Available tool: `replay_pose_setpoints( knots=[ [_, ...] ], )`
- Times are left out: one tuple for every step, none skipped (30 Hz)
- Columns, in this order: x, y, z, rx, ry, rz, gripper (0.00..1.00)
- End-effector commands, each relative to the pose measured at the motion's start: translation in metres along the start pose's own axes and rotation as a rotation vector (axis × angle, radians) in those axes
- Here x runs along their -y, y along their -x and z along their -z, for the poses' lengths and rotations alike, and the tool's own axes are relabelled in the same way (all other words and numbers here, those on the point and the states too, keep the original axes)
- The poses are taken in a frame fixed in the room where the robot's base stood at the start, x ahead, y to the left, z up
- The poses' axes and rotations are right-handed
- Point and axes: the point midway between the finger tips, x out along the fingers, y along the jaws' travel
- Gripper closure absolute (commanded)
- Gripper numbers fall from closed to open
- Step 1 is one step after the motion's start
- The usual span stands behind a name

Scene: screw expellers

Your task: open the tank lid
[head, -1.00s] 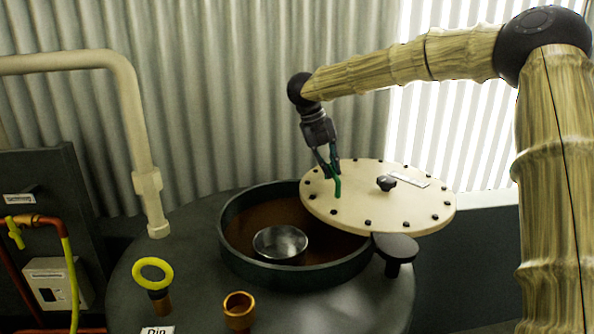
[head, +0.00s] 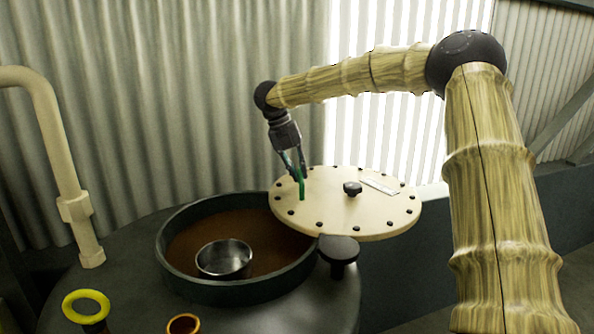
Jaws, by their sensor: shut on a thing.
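The tank lid (head: 330,215) is a round cream disc with dark bolts around its rim, a black knob (head: 352,188) and a green handle (head: 302,190). It is swung to the right of the tank opening and overlaps only its right edge. My gripper (head: 298,172) is shut on the green handle at the lid's left part. The tank (head: 130,285) is dark grey, and its raised rim (head: 190,283) surrounds brown contents (head: 190,245). A metal bowl (head: 224,259) sits inside the opening. A dark round pivot piece (head: 339,250) stands beside the rim under the lid.
A yellow ring (head: 86,305) and a copper fitting (head: 183,324) are on the tank top in front. A cream pipe (head: 75,205) rises at the left. A corrugated wall (head: 150,110) stands behind. Floor is open at the lower right.

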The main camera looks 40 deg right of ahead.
Motion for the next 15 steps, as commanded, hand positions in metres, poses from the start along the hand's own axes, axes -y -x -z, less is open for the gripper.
replay_pose_setpoints(
  knots=[
    [0.0004, 0.0002, -0.0003, 0.001, 0.000, 0.001, 1.00],
    [0.0004, 0.0002, -0.0003, 0.001, 0.000, 0.001, 1.00],
    [0.0003, 0.0002, -0.0003, 0.001, 0.000, 0.001, 1.00],
    [0.0003, 0.0002, -0.0002, 0.001, 0.000, 0.001, 0.80],
    [0.0002, 0.0002, -0.0002, 0.001, 0.000, 0.001, 0.75],
    [0.0001, 0.0002, -0.0002, 0.001, 0.001, 0.001, 0.68],
    [0.0000, 0.0002, -0.0002, 0.001, 0.001, 0.001, 0.65],
    [-0.0001, 0.0002, -0.0002, 0.001, 0.001, 0.001, 0.65],
    [-0.0002, 0.0002, -0.0001, 0.001, 0.001, 0.001, 0.65],
    [-0.0003, 0.0002, -0.0001, 0.001, 0.001, 0.001, 0.65],
    [-0.0004, 0.0002, -0.0001, 0.001, 0.001, 0.001, 0.65],
    [-0.0004, 0.0002, -0.0001, 0.001, 0.001, 0.001, 0.65],
    [-0.0005, 0.0002, 0.0000, 0.001, 0.001, 0.001, 0.65],
    [-0.0006, 0.0002, 0.0000, 0.001, 0.001, 0.001, 0.65],
    [-0.0006, 0.0004, 0.0000, 0.001, 0.001, 0.001, 0.65]
  ],
)
